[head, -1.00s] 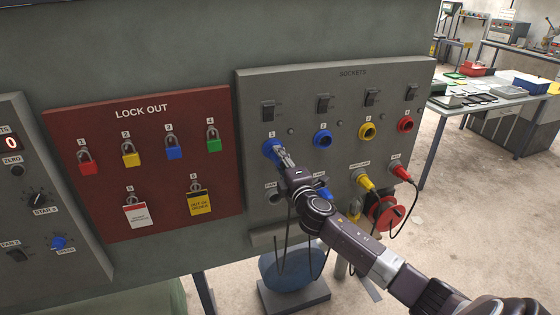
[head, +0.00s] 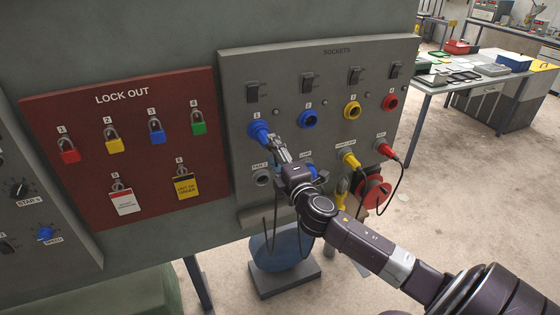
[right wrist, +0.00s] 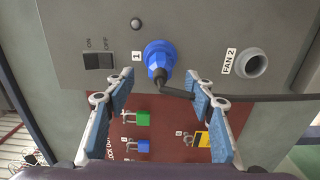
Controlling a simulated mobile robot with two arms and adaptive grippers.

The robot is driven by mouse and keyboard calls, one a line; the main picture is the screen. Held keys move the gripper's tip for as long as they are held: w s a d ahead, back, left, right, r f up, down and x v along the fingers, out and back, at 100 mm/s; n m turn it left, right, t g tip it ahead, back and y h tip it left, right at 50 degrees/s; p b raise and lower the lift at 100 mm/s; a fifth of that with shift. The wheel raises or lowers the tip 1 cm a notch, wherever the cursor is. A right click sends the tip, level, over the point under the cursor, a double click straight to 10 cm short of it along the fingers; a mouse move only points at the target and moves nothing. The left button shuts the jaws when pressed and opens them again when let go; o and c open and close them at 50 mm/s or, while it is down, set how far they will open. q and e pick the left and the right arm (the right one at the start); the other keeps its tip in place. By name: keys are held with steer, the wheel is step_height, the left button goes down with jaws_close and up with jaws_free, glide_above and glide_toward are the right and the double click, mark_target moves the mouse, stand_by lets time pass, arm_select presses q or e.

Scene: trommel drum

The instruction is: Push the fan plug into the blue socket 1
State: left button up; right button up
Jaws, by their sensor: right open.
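The blue fan plug (head: 261,134) sits in the blue socket 1 at the upper left of the sockets panel (head: 320,135). My right gripper (head: 278,147) is open just in front of the plug. Its two fingers (right wrist: 161,78) stand apart on either side of the plug, with gaps between. My left gripper is not in view.
The FAN 2 holder (head: 262,178) below is empty. Blue socket 2 (head: 308,119), yellow socket 3 (head: 352,110) and red socket 4 (head: 390,102) are empty. Yellow and red plugs with cables sit lower right. The red lock-out board (head: 125,150) is at left.

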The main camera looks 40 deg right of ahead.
steer(key=shift+v, duration=2.5)
